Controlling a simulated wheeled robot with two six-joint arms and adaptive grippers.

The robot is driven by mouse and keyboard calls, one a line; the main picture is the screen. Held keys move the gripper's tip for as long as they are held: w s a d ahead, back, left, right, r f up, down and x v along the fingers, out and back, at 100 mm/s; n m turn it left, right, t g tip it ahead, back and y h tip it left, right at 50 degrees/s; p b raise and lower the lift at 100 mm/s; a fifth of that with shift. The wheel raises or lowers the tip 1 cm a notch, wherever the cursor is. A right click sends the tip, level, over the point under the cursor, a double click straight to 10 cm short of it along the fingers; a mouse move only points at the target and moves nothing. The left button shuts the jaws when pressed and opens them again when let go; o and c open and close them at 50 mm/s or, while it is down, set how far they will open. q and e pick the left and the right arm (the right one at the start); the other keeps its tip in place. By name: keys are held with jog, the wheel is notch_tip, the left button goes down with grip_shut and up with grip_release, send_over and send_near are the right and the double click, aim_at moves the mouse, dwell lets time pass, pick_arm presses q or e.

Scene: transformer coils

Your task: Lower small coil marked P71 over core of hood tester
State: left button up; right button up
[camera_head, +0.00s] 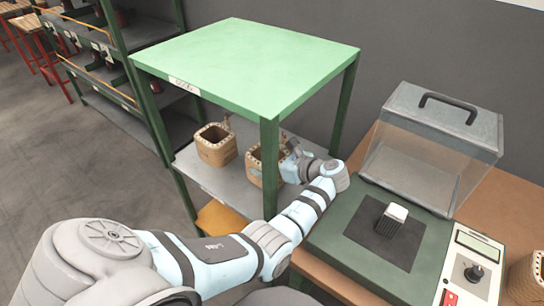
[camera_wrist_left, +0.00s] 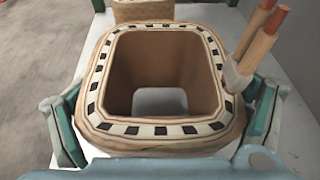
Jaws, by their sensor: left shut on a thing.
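My left gripper (camera_head: 284,166) reaches onto the shelf under the green top and is shut on a small brown coil (camera_head: 255,168). In the left wrist view the fingers sit on both sides of this coil (camera_wrist_left: 165,131), which has a square opening and a black-and-white dashed rim. Two copper-coloured leads (camera_wrist_left: 258,45) stand at its right corner. I cannot read a P71 mark on it. The hood tester (camera_head: 335,238) is at the right, its core (camera_head: 392,218) upright and bare on a black mat (camera_head: 370,240). My right gripper is not in view.
A second coil (camera_head: 216,146) stands on the shelf to the left. The green tabletop (camera_head: 250,60) and its front leg (camera_head: 269,150) are close to my arm. The clear hood (camera_head: 425,150) stands behind the core. Another coil (camera_head: 525,280) is partly visible at the right edge.

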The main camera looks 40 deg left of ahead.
pick_arm(q)
jog(key=shift+f, duration=1)
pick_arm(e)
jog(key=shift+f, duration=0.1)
pick_arm(q)
jog(key=shift+f, duration=0.2)
jog(key=o, duration=1.4)
jog(key=shift+o, duration=0.2)
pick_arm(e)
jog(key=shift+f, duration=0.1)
